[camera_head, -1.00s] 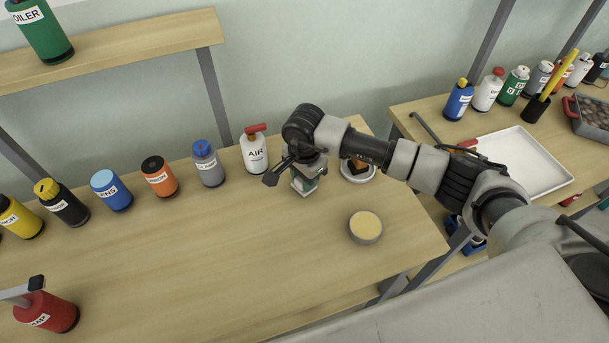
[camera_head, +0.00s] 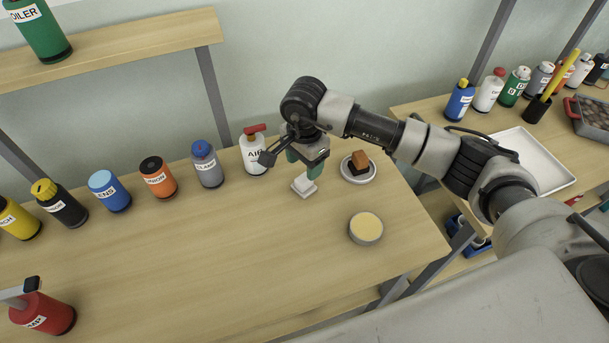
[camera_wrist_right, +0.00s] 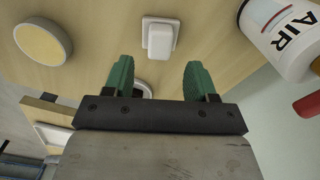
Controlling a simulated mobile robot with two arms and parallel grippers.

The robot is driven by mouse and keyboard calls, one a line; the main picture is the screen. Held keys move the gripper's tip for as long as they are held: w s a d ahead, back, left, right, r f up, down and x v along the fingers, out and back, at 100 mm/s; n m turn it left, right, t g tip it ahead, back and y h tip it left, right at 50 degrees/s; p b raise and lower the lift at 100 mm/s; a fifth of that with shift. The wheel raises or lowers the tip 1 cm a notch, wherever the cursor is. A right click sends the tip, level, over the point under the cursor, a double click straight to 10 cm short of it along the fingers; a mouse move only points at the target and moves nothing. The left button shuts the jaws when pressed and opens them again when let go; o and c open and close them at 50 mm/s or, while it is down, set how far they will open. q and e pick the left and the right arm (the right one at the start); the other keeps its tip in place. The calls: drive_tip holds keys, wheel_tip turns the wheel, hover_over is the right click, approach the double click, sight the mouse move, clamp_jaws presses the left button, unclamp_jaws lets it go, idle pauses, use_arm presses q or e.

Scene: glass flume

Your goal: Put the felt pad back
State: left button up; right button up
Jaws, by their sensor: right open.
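A small white block, which looks like the felt pad (camera_head: 305,181), sits on a pale square base (camera_head: 299,190) on the workbench. The same white block shows at the top middle of the right wrist view (camera_wrist_right: 160,39). My right gripper (camera_head: 303,166) is above it, pointing down, with its green fingers apart. In the right wrist view the gripper (camera_wrist_right: 158,76) is open with nothing between its fingers, and the block lies beyond the fingertips. My left gripper is not in view.
An AIR can (camera_head: 254,153) stands close left of the gripper. A saucer (camera_head: 358,178) with an orange-and-dark block (camera_head: 358,161) is to the right. A round tin (camera_head: 366,228) with a yellow top is nearer. Several bottles line the back; the front middle is clear.

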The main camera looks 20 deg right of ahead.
sight(304, 178)
wheel_tip(304, 178, up, 6)
drive_tip(key=shift+b, duration=0.35)
idle(0.4)
